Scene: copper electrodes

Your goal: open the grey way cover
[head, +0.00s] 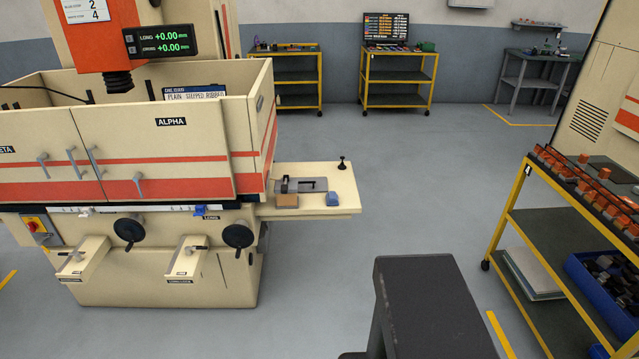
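The cream and red machine (150,150) stands at the left, with doors, one marked ALPHA, and two black handwheels below. I cannot pick out a grey way cover for certain. Below the doors runs a pale strip with small markings (100,210) and a small blue piece (206,211) near its right end. Two cream brackets with small levers, one at the left (83,257) and one in the middle (187,258), stick out low on the front. My gripper is not in view; a dark part of my own body fills the bottom centre.
A cream side shelf (343,198) juts from the machine's right, bearing a grey metal fixture (312,184), a tan block (287,201) and a blue block (333,198). A yellow-framed cart (508,220) with orange-topped pieces stands at right. The floor between is clear.

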